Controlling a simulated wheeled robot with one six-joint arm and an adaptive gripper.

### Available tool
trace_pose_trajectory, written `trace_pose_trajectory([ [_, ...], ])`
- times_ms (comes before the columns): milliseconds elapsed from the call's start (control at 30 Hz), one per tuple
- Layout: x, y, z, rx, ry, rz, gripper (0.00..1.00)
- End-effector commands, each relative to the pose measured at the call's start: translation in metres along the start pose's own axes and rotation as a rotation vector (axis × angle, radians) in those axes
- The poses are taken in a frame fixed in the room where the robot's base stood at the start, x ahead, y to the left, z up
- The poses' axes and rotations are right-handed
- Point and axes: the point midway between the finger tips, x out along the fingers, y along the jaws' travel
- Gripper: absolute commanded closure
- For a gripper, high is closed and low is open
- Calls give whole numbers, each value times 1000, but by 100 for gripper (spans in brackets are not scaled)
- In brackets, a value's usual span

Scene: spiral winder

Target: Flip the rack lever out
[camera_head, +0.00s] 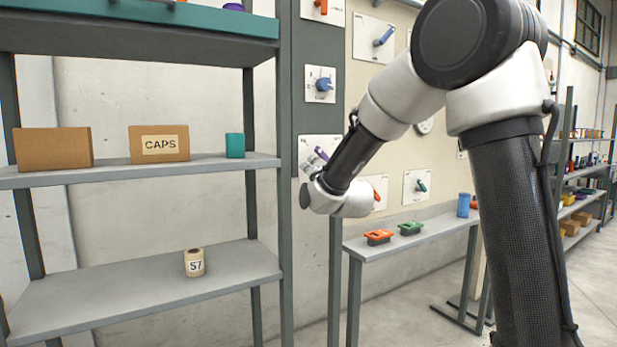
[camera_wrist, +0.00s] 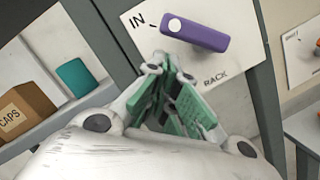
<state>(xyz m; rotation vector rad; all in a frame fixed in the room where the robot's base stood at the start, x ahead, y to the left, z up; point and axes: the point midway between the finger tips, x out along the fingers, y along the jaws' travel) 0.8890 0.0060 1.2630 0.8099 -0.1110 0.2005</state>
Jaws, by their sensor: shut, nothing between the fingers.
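The rack lever is a purple bar (camera_wrist: 205,36) with a white round spot near its left end, on a white plate (camera_wrist: 247,52) marked "IN" and "RACK". The purple lever (camera_head: 321,153) also shows small in the head view, just beyond my wrist. My gripper (camera_wrist: 172,72), with green finger pads, is shut and empty. Its tips appear just below the lever's left part in the wrist view; I cannot tell whether they touch it.
A shelf (camera_head: 150,170) at left holds cardboard boxes, one marked "CAPS" (camera_head: 159,143), and a teal block (camera_head: 235,145). More plates with levers and a blue knob (camera_head: 324,84) are on the wall panel. A narrow bench (camera_head: 440,228) below holds orange and green items.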

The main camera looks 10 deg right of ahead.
Motion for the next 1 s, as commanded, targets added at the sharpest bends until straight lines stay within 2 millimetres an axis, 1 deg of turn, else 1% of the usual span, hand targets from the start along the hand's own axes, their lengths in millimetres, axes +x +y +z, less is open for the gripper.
trace_pose_trajectory([
  [100,2,-1,8,0,2,-1,100],
  [200,3,-1,11,0,2,-2,100],
  [567,3,0,11,2,3,-2,100],
  [1000,4,3,15,71,2,-18,100],
])
